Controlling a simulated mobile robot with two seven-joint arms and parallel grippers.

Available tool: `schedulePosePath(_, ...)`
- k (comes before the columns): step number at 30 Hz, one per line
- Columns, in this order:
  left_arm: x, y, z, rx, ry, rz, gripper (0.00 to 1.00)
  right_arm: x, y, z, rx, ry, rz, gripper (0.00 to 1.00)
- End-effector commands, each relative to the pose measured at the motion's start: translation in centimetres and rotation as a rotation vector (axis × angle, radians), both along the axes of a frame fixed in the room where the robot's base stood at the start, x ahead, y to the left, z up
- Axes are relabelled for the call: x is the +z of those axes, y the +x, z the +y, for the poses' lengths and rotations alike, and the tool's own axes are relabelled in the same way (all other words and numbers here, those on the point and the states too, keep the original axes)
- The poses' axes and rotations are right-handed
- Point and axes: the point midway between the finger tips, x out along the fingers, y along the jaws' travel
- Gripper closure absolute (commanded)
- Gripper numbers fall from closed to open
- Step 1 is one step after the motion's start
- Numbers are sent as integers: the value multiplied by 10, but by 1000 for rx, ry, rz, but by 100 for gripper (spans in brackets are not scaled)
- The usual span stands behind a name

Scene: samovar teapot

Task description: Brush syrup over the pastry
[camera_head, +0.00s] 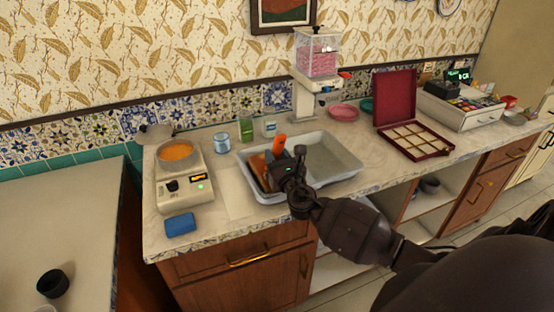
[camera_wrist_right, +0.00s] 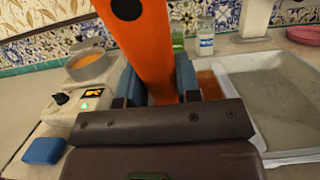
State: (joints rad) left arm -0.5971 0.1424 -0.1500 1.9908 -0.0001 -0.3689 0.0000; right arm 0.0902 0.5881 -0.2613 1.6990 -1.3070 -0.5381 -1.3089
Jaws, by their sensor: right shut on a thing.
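My right gripper (camera_head: 273,170) is shut on an orange-handled tool, apparently the brush (camera_head: 279,145). In the right wrist view the orange handle (camera_wrist_right: 150,45) rises between the two blue-grey fingers (camera_wrist_right: 158,85). Its working end is hidden. The gripper is over the left part of a pale grey tray (camera_head: 340,150). A brown-orange pastry (camera_head: 257,163) lies in the tray's left end, partly hidden by the gripper; it shows in the wrist view (camera_wrist_right: 208,85). A pan of orange syrup (camera_head: 176,150) sits on a cream burner (camera_head: 185,190) left of the tray. My left gripper is out of view.
A blue sponge (camera_head: 180,223) lies before the burner. A dispenser (camera_head: 305,95) and an open red box (camera_head: 412,138) are farther right. The tray's right side is empty.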

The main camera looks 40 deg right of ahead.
Motion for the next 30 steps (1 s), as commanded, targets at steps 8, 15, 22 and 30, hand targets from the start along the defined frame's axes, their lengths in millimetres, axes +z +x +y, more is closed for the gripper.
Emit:
schedulePosePath(8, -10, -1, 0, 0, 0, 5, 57, -1, 22, -8, 1, -2, -2, 100)
schedulePosePath(15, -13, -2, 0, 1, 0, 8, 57, 0, 29, -11, 1, 0, -1, 100)
schedulePosePath(22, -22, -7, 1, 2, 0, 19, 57, -2, 43, -17, 1, 0, -1, 100)
schedulePosePath(30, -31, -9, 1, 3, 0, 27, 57, -2, 59, -23, 0, 0, 0, 100)
